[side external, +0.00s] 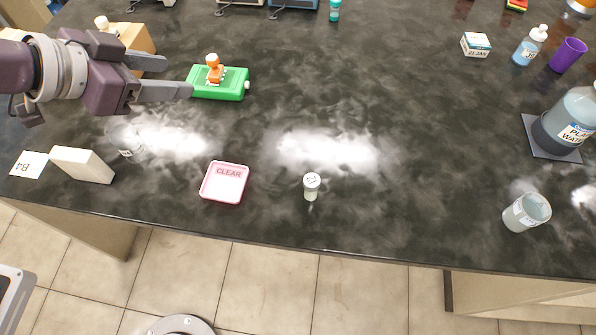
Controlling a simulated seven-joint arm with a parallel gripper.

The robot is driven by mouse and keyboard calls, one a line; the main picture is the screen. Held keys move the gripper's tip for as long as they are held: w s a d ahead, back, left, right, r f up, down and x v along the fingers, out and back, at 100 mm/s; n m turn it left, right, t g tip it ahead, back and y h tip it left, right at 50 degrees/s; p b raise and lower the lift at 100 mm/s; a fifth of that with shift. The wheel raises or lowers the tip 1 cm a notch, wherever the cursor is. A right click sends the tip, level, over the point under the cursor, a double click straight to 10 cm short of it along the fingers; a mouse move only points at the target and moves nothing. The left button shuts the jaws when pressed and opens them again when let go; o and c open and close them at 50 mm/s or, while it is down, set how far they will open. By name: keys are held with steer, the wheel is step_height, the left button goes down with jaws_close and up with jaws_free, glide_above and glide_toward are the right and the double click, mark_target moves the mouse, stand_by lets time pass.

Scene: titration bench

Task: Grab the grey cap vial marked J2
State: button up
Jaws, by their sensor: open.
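A small vial (311,187) with a pale grey-white cap stands upright near the front edge of the dark bench. There is a mark on its cap, too small to read with certainty. My gripper (178,76) is at the upper left, open and pointing right, with nothing between its fingers. It is well away from the vial, up and to the left of it. The lower finger's tip appears in front of the left end of a green device; I cannot tell whether they touch.
A pink dish marked CLEAR (225,182) lies left of the vial. A white block (82,165) and a B4 card (29,165) are at left. A beaker (527,212) and water bottle (572,124) stand right.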

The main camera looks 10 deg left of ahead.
steer(key=s+d+f+m+g+h, duration=0.1)
steer(key=s+d+f+m+h, duration=0.25)
steer(key=d+f, duration=0.65)
steer(key=g+h, duration=0.1)
steer(key=h, duration=0.3)
glide_toward(312, 184)
steer(key=shift+m+y, duration=0.25)
steer(key=shift+m, duration=0.2)
steer(key=w+d+f, duration=0.2)
steer(key=f, duration=0.1)
steer(key=shift+f, duration=0.15)
steer(key=shift+s+d+f, duration=0.1)
steer(key=shift+d+f, duration=0.05)
steer(key=shift+d, duration=0.25)
steer(key=x, duration=0.6)
steer(key=shift+w+d, duration=0.25)
jaws_close()
